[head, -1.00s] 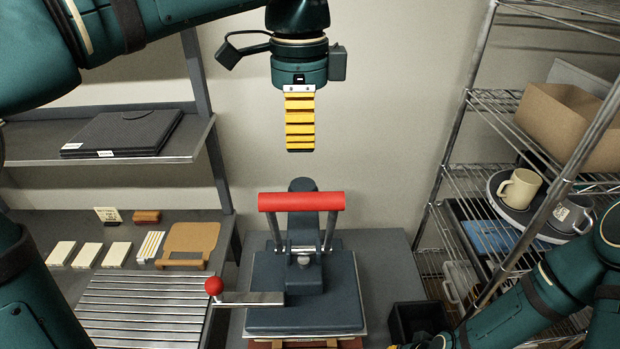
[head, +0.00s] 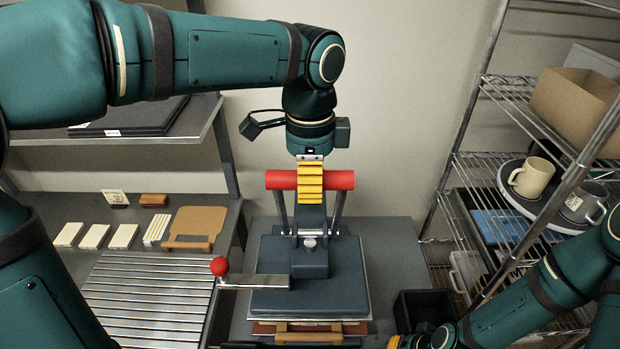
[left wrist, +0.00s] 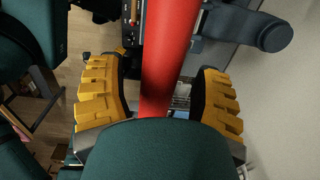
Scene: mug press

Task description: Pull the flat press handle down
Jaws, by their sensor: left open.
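The flat press (head: 343,260) stands on the grey table with its dark flat plate lowered over the base. Its red bar handle (head: 343,180) is raised on two metal arms and lies level across the top. My left gripper (head: 311,198) points down at the middle of the handle. In the left wrist view the red handle (left wrist: 167,55) runs between the two open yellow fingers (left wrist: 160,97), with a gap on both sides. My right gripper (head: 420,341) is only partly visible at the bottom edge, and its jaws cannot be made out.
A side lever with a red ball (head: 220,266) sticks out left of the press. A slatted metal rack (head: 150,295) lies to the left. A wire shelf at right holds a tray with mugs (head: 531,178). A black bin (head: 425,307) stands right of the press.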

